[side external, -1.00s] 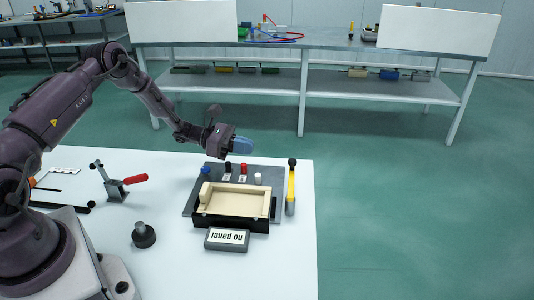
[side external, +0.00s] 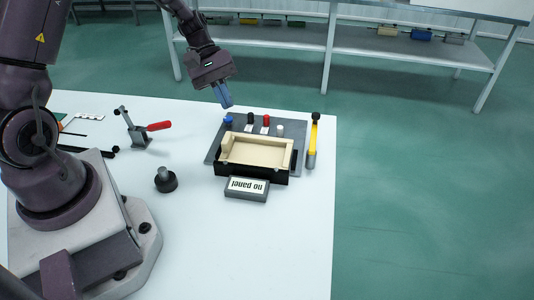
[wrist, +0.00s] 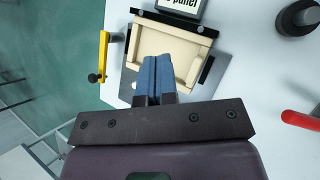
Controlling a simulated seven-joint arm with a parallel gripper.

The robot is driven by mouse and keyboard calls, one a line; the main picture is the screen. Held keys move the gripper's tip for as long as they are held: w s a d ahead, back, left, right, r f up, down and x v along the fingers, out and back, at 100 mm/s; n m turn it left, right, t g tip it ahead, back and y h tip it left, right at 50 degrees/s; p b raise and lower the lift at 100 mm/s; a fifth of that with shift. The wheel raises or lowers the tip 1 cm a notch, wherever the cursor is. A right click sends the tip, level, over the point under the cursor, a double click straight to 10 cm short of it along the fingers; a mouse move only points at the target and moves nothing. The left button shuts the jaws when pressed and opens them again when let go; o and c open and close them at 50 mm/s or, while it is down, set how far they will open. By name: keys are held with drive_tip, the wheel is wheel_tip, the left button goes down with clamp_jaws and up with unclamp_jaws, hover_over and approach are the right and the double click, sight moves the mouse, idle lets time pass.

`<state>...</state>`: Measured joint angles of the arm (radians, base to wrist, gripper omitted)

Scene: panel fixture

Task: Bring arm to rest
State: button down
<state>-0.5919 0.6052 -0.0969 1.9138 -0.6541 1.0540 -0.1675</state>
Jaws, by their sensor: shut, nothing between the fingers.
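My gripper (side external: 224,95) has blue fingers and is held in the air above the back left edge of the panel fixture. In the wrist view its fingers (wrist: 156,72) are together with nothing between them, pointing down over the fixture. The fixture is a grey plate (side external: 212,146) with a black box that holds a cream tray-like insert (side external: 258,153). A sign reading "no panel" (side external: 247,188) stands at its front. Blue (side external: 228,120), black, red and white (side external: 280,130) knobs line its back edge.
A yellow-handled tool (side external: 312,143) stands right of the fixture. A red-handled clamp (side external: 142,132) and a dark round knob (side external: 166,180) are on the white table (side external: 240,245) to the left. The table's front is clear. A shelved bench (side external: 400,45) stands behind.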

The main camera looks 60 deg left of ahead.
drive_tip(key=s+d+r+m+t+y, duration=0.2)
drive_tip(key=s+d+r+m+y, duration=0.2)
drive_tip(key=r, duration=0.5)
drive_tip(key=s+d+r+m+t+y, duration=0.3)
drive_tip(key=s+d+r+m, duration=0.1)
drive_tip(key=s+r+m, duration=0.5)
drive_tip(key=shift+s+d+r+y, duration=0.15)
drive_tip(key=shift+s+r+y, duration=0.3)
drive_tip(key=shift+s, duration=0.65)
